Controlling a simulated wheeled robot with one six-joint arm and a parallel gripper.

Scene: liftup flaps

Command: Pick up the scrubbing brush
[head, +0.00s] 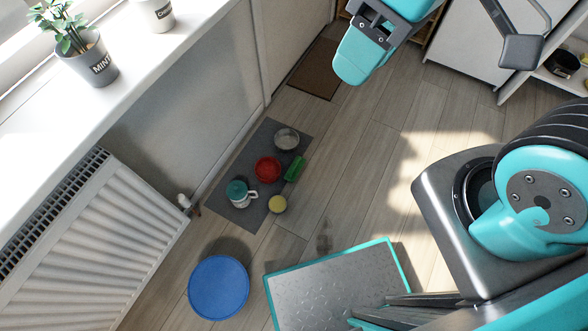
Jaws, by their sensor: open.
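A green, elongated object (295,168), which looks like the scrubbing brush, lies on the right edge of a grey mat (225,214) on the floor. It is small in this view and its bristles cannot be made out. My gripper (438,62) is at the top right, cut off by the frame edge, with a teal finger on the left and a dark grey one on the right. The fingers are wide apart with nothing seen between them. My gripper is well away from the green object, up and to the right in the picture.
On the mat are a red bowl (267,169), a metal bowl (286,138), a teal-lidded white jug (240,193) and a yellow-topped round item (277,204). A radiator (90,240) and windowsill are left. Wooden floor right of the mat is clear.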

